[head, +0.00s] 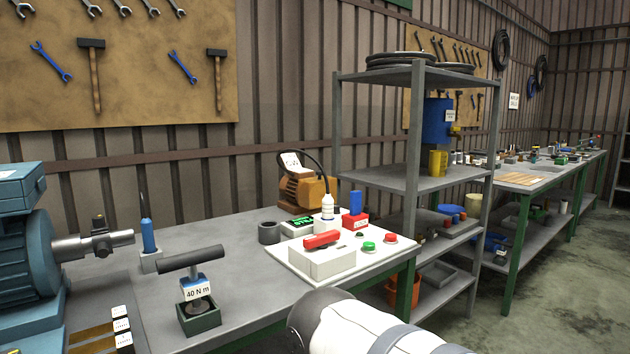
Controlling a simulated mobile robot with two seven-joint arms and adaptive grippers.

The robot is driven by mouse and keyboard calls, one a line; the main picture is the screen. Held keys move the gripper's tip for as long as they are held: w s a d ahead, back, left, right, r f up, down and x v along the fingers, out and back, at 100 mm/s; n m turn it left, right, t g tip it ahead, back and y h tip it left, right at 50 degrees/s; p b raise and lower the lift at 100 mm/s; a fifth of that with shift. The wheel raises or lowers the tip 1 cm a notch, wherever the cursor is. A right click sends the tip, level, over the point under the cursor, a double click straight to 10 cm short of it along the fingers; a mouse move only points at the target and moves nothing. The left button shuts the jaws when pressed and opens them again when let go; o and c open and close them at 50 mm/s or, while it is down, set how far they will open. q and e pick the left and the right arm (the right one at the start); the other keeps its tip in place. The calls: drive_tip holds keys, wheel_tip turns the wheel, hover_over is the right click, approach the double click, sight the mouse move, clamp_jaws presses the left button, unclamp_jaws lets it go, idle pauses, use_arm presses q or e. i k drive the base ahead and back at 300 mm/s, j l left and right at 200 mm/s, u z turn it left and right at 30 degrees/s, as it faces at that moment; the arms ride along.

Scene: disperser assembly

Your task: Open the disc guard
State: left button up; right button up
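I cannot pick out a disc guard for certain in the head view. A blue-grey motor-like machine (25,245) stands at the left end of the near bench, and its shaft (95,242) points right. On a white panel (345,275) sits a white box (322,262) with a red bar (321,240) lying on top. A green button (368,247) and a red button (390,238) are beside it. A white link of one of my arms shows at the bottom centre. Neither gripper can be seen.
A T-handled tool marked 40 N m (196,285) stands upright in a green holder on the bench (140,300). Behind are a blue-handled tool (149,237), a dark ring (269,232) and an orange machine (305,190). A grey shelf (405,180) stands right; floor is clear at lower right.

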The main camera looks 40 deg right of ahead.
sight(320, 178)
drive_tip(key=l+z, duration=0.35)
drive_tip(key=i+l+z, duration=0.2)
drive_tip(key=l+z, duration=0.15)
drive_tip(key=l, duration=0.2)
